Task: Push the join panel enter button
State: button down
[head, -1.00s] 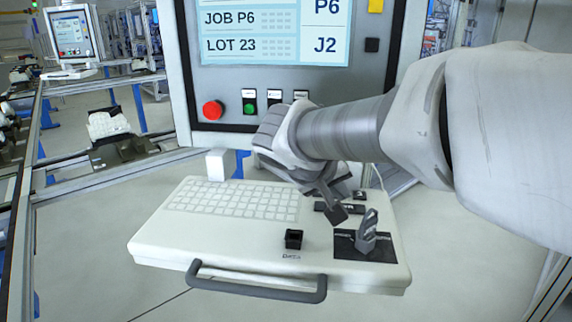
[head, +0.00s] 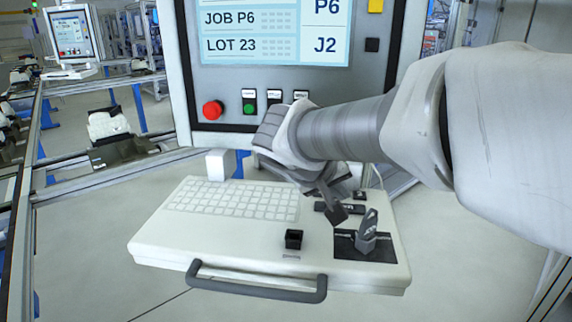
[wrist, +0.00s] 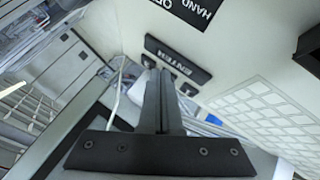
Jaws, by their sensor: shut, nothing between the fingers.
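The join panel is a pale slanted console (head: 230,235) with a handle along its front edge. Its long dark ENTER bar (head: 352,208) lies at the right, behind the selector switch. It shows in the wrist view as a dark bar (wrist: 180,60) with white ENTER lettering. My gripper (head: 337,216) is shut and empty, fingers pointing down in front of the bar, which it partly covers. In the wrist view its fingertips (wrist: 160,74) overlap the bar's near edge. I cannot tell whether they touch it.
A dark selector switch (head: 367,234) stands on a black plate close to my fingertips. A black square socket (head: 293,239) sits left of it, and a white keyboard (head: 235,198) further left. A screen panel (head: 275,90) with a red button (head: 212,110) rises behind.

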jog(key=shift+f, duration=0.1)
jog(key=shift+f+b, duration=0.4)
jog(key=shift+b, duration=0.3)
jog(key=shift+f+b, duration=0.5)
jog(key=shift+b, duration=0.1)
dwell(0.6)
jog(key=shift+r, duration=0.1)
jog(key=shift+r+p, duration=0.5)
jog(key=shift+r, duration=0.35)
jog(key=shift+r+p, duration=1.6)
jog(key=shift+r, duration=0.95)
